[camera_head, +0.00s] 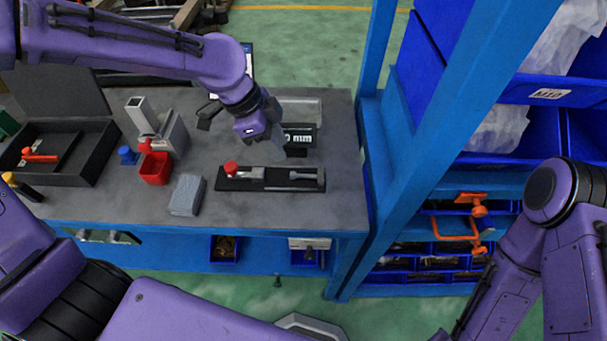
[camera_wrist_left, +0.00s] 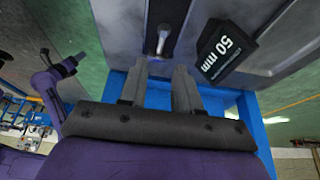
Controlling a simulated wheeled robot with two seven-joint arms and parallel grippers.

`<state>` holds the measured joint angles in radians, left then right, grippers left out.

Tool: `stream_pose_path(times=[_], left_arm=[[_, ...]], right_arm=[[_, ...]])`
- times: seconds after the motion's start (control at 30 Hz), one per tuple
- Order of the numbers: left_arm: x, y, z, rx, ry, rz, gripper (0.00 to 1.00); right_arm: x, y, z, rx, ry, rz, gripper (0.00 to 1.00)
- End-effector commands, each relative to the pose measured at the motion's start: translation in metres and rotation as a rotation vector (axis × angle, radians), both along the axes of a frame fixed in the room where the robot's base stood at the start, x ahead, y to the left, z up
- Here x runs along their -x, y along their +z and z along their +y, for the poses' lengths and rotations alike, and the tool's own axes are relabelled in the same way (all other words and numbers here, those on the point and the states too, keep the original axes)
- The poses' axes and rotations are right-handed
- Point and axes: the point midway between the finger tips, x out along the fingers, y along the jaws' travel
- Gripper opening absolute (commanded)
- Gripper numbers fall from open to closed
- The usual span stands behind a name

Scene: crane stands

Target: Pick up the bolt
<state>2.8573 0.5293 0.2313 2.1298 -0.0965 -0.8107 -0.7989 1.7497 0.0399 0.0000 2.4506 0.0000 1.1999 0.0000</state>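The bolt (camera_head: 306,176) is a small grey metal piece lying in the right part of a black tray (camera_head: 232,184) on the workbench. In the left wrist view the bolt (camera_wrist_left: 162,40) lies ahead of the fingertips, roughly in line with the gap between them. My left gripper (camera_head: 283,146) is above the bench, just behind the tray in the head view. Its two fingers (camera_wrist_left: 161,68) stand apart with nothing between them. My right arm is at the right of the head view. Its gripper (camera_wrist_left: 67,66) shows small at the left of the left wrist view, its fingers unclear.
A dark block marked 50 mm (camera_head: 300,133) stands close behind the left gripper. A red-knobbed part (camera_head: 245,172) sits in the tray's left half. A grey block (camera_head: 187,195) and red bin (camera_head: 155,168) stand left. A blue rack post (camera_head: 390,180) rises right of the bench.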

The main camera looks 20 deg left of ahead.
Motion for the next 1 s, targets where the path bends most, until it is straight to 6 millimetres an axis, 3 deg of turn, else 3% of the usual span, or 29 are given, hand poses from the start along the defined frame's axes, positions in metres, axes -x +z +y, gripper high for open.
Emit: stream_pose_path(times=[0.2,0.37,0.6,0.87,0.97,1.0], left_arm=[[-0.003,-0.037,-0.013,-0.002,0.003,0.006,0.32],[-0.005,-0.054,-0.019,-0.001,0.003,0.006,0.32],[-0.010,-0.092,-0.033,-0.003,0.002,0.005,0.32],[-0.011,-0.096,-0.036,-0.002,0.001,0.000,0.32],[-0.011,-0.096,-0.036,-0.002,0.001,0.001,0.00],[-0.011,-0.096,-0.036,-0.002,0.001,0.001,0.00]], right_arm=[[0.000,0.000,0.000,0.001,0.000,-0.001,0.43],[0.000,0.003,0.000,0.001,0.000,-0.001,0.43],[0.000,0.009,0.000,0.001,0.000,-0.001,0.43],[0.000,0.009,0.000,0.000,0.000,-0.001,0.43],[0.000,0.009,0.000,0.001,0.000,-0.001,0.43],[0.000,0.009,0.000,0.001,0.000,-0.001,0.43]])
